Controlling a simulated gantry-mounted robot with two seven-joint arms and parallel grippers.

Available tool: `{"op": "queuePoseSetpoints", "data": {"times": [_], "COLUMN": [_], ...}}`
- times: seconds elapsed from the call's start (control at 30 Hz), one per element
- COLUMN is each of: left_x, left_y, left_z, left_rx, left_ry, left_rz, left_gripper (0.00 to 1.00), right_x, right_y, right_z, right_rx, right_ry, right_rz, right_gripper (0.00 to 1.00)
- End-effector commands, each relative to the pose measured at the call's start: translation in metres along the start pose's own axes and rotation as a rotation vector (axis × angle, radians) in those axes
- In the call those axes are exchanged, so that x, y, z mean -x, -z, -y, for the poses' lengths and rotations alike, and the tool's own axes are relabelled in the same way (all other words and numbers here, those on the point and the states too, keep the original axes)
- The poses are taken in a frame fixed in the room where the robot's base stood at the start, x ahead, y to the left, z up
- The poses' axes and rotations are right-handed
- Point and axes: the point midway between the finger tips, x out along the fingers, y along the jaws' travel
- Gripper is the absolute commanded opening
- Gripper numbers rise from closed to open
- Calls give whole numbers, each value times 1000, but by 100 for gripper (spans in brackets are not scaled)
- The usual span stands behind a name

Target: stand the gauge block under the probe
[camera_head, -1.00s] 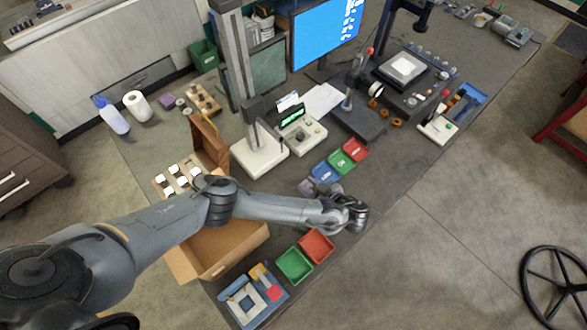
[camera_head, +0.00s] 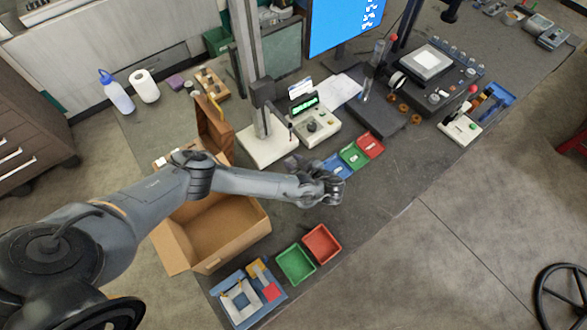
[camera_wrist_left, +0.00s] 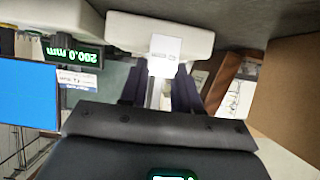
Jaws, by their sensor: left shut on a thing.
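The height gauge has a grey column (camera_head: 246,50) on a white base (camera_head: 262,148). The thin probe (camera_head: 291,127) hangs over the base's right part. My left gripper (camera_head: 293,162) is beside the base's front right edge. In the left wrist view, the left gripper (camera_wrist_left: 160,85) is shut on the pale gauge block (camera_wrist_left: 165,50). The block overlaps the white base (camera_wrist_left: 125,32) in that view; I cannot tell whether they touch. In the head view the block is not clear behind my wrist and fingers. My right gripper is not in view.
The readout box (camera_head: 315,124) stands right of the base; its display shows 200.0 mm in the left wrist view (camera_wrist_left: 72,52). Blue, green (camera_head: 353,155) and red trays lie close to my gripper. An open cardboard box (camera_head: 225,235) is under my forearm.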

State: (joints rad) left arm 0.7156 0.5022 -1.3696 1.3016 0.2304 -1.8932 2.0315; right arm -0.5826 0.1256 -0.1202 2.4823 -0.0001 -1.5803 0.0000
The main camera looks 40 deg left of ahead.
Motion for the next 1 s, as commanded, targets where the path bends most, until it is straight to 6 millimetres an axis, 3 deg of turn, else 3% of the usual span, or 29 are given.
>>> {"op": "queuePoseSetpoints", "data": {"times": [0.13, 0.43, 0.87, 0.9, 1.0], "left_x": [-4, -20, -23, -23, -23], "left_y": [-3, -33, -38, -39, -38], "left_z": [0, 1, 0, 0, 1], "left_rx": [0, 1, 1, 1, 0], "left_ry": [1, 2, 1, 0, 0], "left_rz": [0, 1, 1, 1, 2], "left_gripper": [0, 0, 0, 33, 48], "right_x": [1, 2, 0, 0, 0], "right_y": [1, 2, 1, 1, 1], "right_z": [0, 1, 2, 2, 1], "right_rx": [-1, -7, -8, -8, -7], "right_ry": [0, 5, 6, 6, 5], "right_rz": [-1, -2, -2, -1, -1], "right_gripper": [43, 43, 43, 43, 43]}}
